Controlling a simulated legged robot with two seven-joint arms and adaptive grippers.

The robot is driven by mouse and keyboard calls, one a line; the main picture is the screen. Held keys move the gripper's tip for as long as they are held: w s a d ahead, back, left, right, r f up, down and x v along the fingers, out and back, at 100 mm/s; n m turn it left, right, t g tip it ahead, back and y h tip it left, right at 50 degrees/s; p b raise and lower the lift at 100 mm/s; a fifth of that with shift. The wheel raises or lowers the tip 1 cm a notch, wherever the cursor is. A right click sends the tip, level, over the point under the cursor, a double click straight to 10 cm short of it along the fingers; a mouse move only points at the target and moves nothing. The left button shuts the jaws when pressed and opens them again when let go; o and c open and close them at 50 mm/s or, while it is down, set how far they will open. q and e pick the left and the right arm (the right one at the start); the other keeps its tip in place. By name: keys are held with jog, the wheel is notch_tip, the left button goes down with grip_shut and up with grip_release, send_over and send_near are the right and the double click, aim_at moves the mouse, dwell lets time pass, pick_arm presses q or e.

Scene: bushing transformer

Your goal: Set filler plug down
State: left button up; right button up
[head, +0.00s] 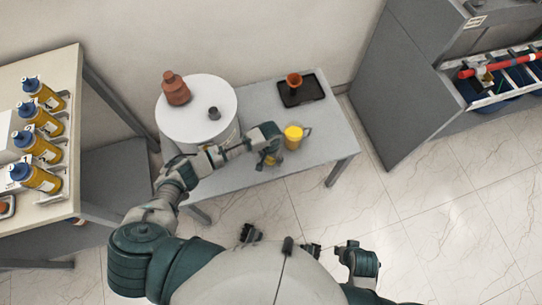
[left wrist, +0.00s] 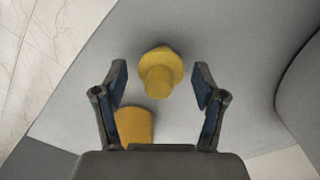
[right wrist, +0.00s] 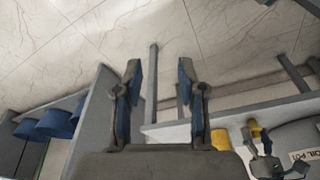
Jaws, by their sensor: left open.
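The yellow filler plug (left wrist: 160,72), with a wide flange and a narrower stub, shows against the grey table top in the left wrist view. It lies between the spread fingertips of my left gripper (left wrist: 160,78), with a gap on each side. In the head view my left gripper (head: 270,157) is low over the table, just left of a yellow cup (head: 293,134), and mostly hides the plug. The cup's yellow also shows in the left wrist view (left wrist: 134,126). My right gripper (right wrist: 159,82) is open and empty, away from the plug.
A white oil pot (head: 196,122) with a brown bushing (head: 175,90) stands at the left of the table (head: 328,133). A black tray (head: 312,92) holds a brown piece (head: 294,80). A grey cabinet (head: 395,90) is to the right.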

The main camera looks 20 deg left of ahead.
pick_arm(q)
jog(key=shift+r, duration=0.35)
notch_tip(320, 180, up, 11)
jog(key=p, duration=0.3)
jog(key=shift+a+f+p, duration=0.15)
jog(key=shift+p, duration=0.2)
jog(key=s+d+f+t+h, duration=0.1)
jog(key=s+d+f+h, duration=0.25)
jog(key=s+f, duration=0.7)
jog(key=s+a+f+y, duration=0.1)
jog(key=s+a+f, duration=0.2)
jog(key=s+a, duration=0.2)
jog(key=s+a+f+t+y, duration=0.1)
jog(key=s+a, duration=0.5)
jog(key=s, duration=0.6)
notch_tip(320, 180, down, 3)
jog(key=shift+r+y, duration=0.15)
jog(key=shift+y, duration=0.6)
pick_arm(e)
jog(key=s+x, duration=0.2)
jog(key=x, duration=0.8)
jog(key=shift+a+f, duration=0.2)
jog(key=shift+f, duration=0.2)
jog(key=shift+w+r, duration=0.1)
jog(key=shift+w, duration=0.1)
